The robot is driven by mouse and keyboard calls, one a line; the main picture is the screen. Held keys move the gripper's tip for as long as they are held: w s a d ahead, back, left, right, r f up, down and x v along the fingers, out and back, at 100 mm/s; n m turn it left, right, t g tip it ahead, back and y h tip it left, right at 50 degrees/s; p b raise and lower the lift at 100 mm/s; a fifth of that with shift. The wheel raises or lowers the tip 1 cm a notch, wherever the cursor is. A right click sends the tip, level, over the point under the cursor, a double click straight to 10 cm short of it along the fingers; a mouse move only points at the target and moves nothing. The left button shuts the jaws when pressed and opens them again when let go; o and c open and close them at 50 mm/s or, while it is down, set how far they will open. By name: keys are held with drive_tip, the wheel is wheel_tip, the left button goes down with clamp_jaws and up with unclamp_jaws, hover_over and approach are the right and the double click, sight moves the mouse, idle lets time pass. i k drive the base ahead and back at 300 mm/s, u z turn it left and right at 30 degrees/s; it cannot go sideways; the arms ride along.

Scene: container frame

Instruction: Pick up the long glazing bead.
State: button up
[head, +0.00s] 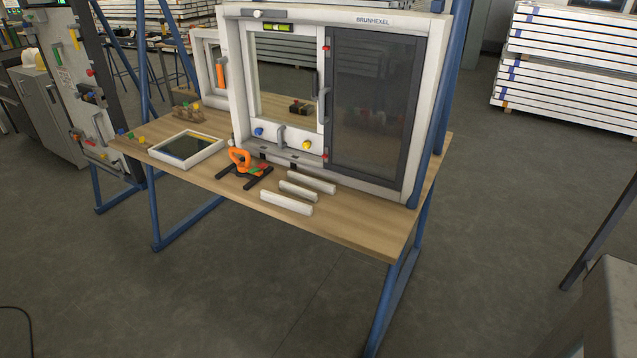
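Three white bars that look like glazing beads lie side by side on the wooden workbench (350,226), near its front edge. The back bead (312,182) and the front bead (287,204) look about equally long. The middle bead (298,191) looks shorter. I cannot tell for sure whether the back or front one is the longest. All three lie apart from one another, with no visible cover over them. My gripper is not in view.
A large white window frame (238,100) with a dark-framed panel (374,110) stands behind the beads. An orange-handled tool (239,158) and a small framed pane (187,149) lie left of them. Blue posts (448,95) rise at the bench's right. Floor in front is clear.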

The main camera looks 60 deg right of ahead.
sight(329, 188)
drive_tip(key=u, duration=0.1)
drive_tip(key=i, duration=0.95)
drive_tip(key=z, duration=0.05)
